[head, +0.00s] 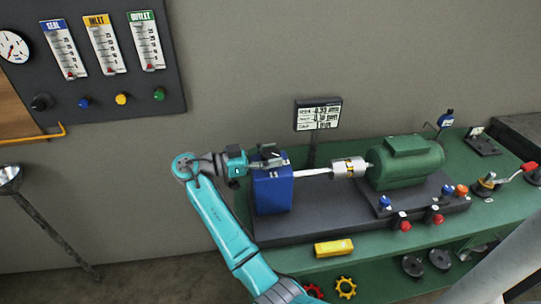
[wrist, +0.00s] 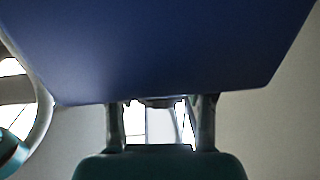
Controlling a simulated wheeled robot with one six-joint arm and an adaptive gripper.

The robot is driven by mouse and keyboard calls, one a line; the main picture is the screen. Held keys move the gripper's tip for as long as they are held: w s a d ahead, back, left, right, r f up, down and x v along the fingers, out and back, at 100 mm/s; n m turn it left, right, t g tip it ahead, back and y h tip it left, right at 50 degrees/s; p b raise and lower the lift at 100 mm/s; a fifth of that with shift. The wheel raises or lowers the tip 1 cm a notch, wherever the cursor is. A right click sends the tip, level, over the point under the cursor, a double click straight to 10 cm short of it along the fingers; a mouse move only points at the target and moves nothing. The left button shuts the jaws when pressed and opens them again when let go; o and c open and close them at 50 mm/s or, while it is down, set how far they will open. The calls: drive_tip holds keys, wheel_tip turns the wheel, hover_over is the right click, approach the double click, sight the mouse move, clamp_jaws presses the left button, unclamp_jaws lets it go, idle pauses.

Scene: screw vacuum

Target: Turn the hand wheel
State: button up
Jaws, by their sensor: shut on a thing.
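My gripper (head: 267,160) is at the top of the blue pump block (head: 272,190), at the left end of the machine. In the wrist view, its two fingers (wrist: 162,122) stand upright just under the edge of the blue block (wrist: 180,50). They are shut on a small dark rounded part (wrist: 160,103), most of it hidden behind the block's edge. From its place it seems to be part of the hand wheel, but its full shape does not show. In the head view my gripper and wrist cover this spot.
A shaft and silver coupling (head: 347,168) lead right to a green motor (head: 405,163). A small display (head: 318,115) stands behind. A yellow block (head: 334,248) lies in front, above red (head: 312,291) and yellow (head: 346,288) wheel-shaped knobs. A gauge panel (head: 100,88) hangs left.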

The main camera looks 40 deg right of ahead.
sight(271, 153)
drive_tip(key=shift+f+m+g+y, duration=0.2)
drive_tip(key=shift+m+g+y, duration=0.1)
drive_tip(key=shift+g, duration=0.1)
drive_tip(key=o, duration=1.2)
drive_tip(key=shift+c, duration=0.2)
drive_tip(key=shift+r, duration=0.15)
wheel_tip(271, 153, up, 10)
drive_tip(key=shift+f, duration=0.1)
